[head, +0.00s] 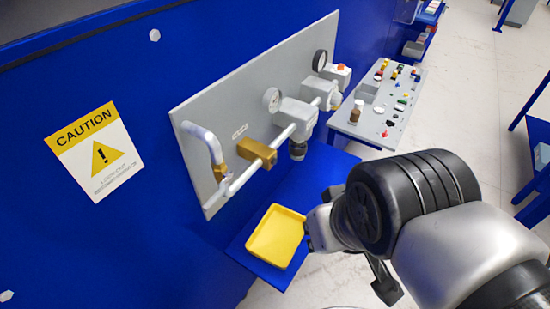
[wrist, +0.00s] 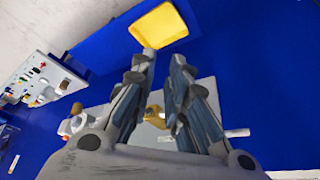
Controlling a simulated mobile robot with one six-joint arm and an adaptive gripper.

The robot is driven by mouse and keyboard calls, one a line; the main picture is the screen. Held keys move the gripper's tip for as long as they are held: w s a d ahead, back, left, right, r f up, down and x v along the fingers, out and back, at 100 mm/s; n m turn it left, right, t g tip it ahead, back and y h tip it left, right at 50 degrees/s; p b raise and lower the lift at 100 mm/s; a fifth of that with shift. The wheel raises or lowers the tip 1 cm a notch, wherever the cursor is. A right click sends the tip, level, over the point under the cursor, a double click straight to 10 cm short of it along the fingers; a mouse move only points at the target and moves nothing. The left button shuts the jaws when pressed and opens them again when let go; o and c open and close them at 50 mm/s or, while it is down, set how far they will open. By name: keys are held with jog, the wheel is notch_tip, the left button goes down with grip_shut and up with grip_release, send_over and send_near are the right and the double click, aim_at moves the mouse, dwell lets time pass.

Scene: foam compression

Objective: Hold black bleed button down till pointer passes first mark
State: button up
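A grey panel (head: 215,105) on the blue wall carries a silver pipe with fittings. A dial gauge (head: 272,100) sits above a grey regulator block (head: 294,112). A second gauge (head: 319,60), seen edge-on, stands further right. The pointers and marks are too small to read. A dark knob-like part (head: 297,150) hangs under the block; I cannot tell whether it is the bleed button.
A yellow tray (head: 275,236) lies on a blue shelf below the panel; it also shows in the wrist view (wrist: 158,25). A brass block (head: 257,152) sits on the pipe. A grey board (head: 372,127) with several small coloured parts stands right. A caution sign (head: 95,150) hangs left.

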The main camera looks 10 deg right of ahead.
grip_shut()
dwell(0.3)
dwell(0.8)
